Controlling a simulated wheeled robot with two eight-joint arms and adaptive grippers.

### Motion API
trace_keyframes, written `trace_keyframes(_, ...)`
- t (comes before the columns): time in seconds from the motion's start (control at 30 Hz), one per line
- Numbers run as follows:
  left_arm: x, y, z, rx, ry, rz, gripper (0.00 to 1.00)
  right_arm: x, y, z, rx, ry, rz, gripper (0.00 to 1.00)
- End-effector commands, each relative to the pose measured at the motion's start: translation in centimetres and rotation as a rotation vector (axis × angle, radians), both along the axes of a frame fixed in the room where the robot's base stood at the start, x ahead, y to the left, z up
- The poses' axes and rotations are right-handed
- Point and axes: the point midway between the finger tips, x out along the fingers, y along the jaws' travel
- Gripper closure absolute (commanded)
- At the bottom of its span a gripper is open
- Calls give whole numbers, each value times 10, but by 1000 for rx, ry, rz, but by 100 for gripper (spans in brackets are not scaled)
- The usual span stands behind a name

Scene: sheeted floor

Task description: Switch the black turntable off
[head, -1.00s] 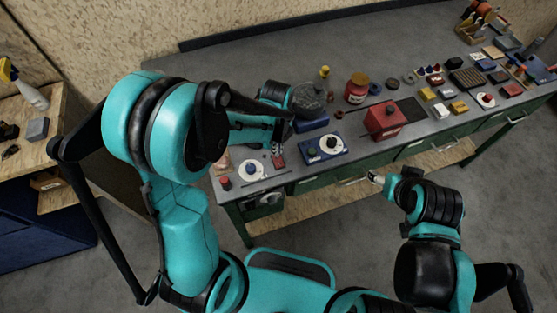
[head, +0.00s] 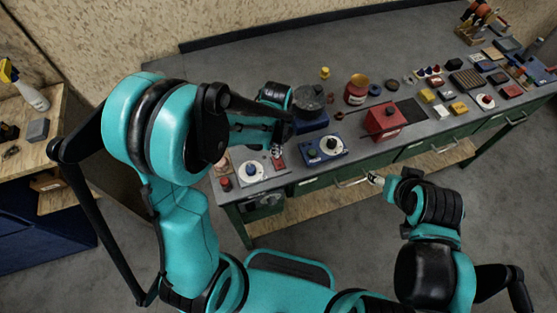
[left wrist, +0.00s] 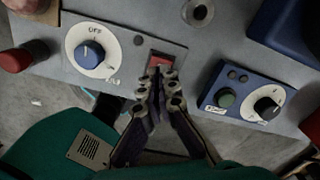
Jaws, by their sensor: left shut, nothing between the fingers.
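A dark, round turntable top (head: 309,97) sits on a blue base (head: 312,121) behind the control panels. A grey panel with a white dial and blue knob (head: 252,172) stands at the table's front edge; the dial reads OFF at its top in the left wrist view (left wrist: 92,50). A red rocker switch (left wrist: 165,60) is on the same panel. My left gripper (left wrist: 163,78) is shut and empty, its fingertips at the switch's near edge; I cannot tell whether they touch. In the head view my left gripper (head: 275,150) is partly hidden. My right gripper (head: 374,179) hangs before the table.
A red button (left wrist: 15,60) stands left of the dial. The table's back is clear.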

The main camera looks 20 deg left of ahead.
Motion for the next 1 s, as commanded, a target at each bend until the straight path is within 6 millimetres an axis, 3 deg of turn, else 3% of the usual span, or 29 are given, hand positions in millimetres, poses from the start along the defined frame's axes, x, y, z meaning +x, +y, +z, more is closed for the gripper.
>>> trace_keyframes(1.0, 0, 0, -12, 0, 0, 0, 100, 0, 0, -11, 0, 0, 0, 39)
